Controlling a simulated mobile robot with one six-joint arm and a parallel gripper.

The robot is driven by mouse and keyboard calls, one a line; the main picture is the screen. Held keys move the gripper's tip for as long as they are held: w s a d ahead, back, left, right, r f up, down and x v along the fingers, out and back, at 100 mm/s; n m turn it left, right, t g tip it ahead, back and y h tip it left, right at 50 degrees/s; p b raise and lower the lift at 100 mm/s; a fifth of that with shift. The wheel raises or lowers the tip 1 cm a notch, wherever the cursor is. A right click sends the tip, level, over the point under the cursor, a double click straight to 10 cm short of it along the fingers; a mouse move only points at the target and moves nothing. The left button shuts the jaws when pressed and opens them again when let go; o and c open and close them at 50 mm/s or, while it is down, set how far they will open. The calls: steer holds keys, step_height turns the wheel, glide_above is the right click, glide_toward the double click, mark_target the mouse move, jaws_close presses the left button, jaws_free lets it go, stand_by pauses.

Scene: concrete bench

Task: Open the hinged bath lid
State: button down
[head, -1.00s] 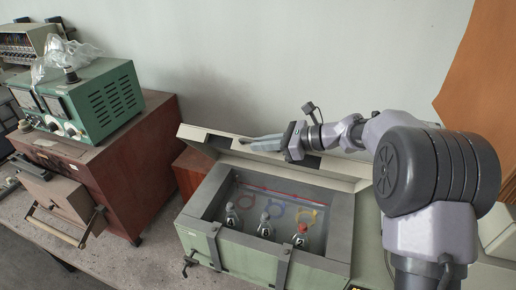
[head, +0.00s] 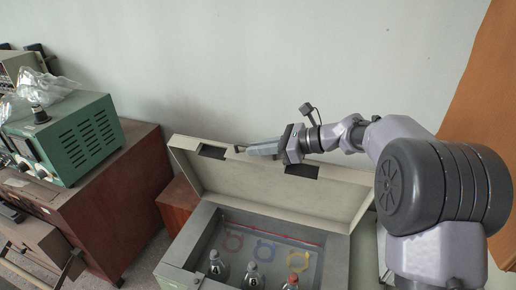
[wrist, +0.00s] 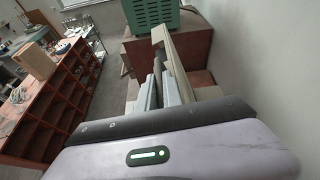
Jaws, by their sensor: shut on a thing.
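The bath lid (head: 275,190) is a long cream hinged panel standing raised at the back of the bath, with dark cut-outs near its upper edge. The bath (head: 193,238) is open below it, with a grey rim and inner walls. My gripper (head: 246,149) is at the lid's upper edge, fingers pointing left, shut on the lid. The exact contact is partly hidden by the fingers. In the wrist view, the lid (wrist: 178,72) shows as a pale strip beside the grey fingers (wrist: 158,88).
In the bath stand bottles with grey caps, A (head: 216,268) and B (head: 251,276), and a red-capped bottle (head: 291,281). Coloured rings mark the inside. A green instrument (head: 72,138) sits on a brown cabinet (head: 125,195) at left. A wall is behind.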

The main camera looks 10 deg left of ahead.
steer(key=shift+f, duration=0.1)
steer(key=c, duration=1.5)
jaws_free()
steer(key=b+v, duration=0.3)
steer(key=v, duration=1.4)
steer(key=shift+d, duration=0.2)
